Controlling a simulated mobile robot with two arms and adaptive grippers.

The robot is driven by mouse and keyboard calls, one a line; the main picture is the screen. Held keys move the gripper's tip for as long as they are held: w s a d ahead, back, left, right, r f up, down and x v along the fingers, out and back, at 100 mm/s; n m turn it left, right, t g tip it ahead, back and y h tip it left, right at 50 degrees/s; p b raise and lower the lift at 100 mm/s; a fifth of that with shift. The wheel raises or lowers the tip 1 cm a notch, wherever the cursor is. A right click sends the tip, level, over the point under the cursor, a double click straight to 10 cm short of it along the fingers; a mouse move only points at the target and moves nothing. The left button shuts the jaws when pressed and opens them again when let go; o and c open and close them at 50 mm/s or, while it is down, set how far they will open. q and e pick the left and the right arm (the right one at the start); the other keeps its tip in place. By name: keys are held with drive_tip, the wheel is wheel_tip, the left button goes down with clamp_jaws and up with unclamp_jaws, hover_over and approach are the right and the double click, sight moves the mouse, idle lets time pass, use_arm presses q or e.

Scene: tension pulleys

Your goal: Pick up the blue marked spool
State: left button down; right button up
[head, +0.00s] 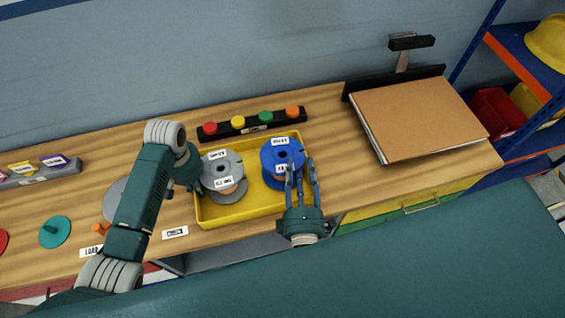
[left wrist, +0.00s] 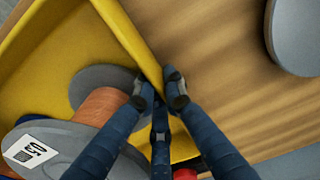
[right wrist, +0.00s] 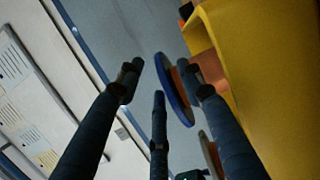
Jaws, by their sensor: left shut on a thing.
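The blue spool (head: 270,156), with white labels, stands in the right part of the yellow tray (head: 245,219). My right gripper (head: 301,166) is open at its front right side, with fingers pointing at it. In the right wrist view the blue spool's rim (right wrist: 172,88) shows edge-on beyond the spread fingers (right wrist: 165,85), close to the right finger. It does not look gripped. My left gripper (head: 193,187) is at the tray's left wall, beside the grey spool. In the left wrist view its fingers (left wrist: 158,95) are shut on the yellow tray's wall (left wrist: 135,32).
A grey spool (head: 215,165) with copper winding stands in the tray's left part. A black rack with coloured knobs (head: 238,125) lies behind the tray. A cardboard-topped stack (head: 420,115) is at right. A teal disc (head: 55,232) lies at left.

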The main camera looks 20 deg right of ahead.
drive_tip(key=x, duration=0.4)
drive_tip(key=shift+f, duration=0.1)
clamp_jaws()
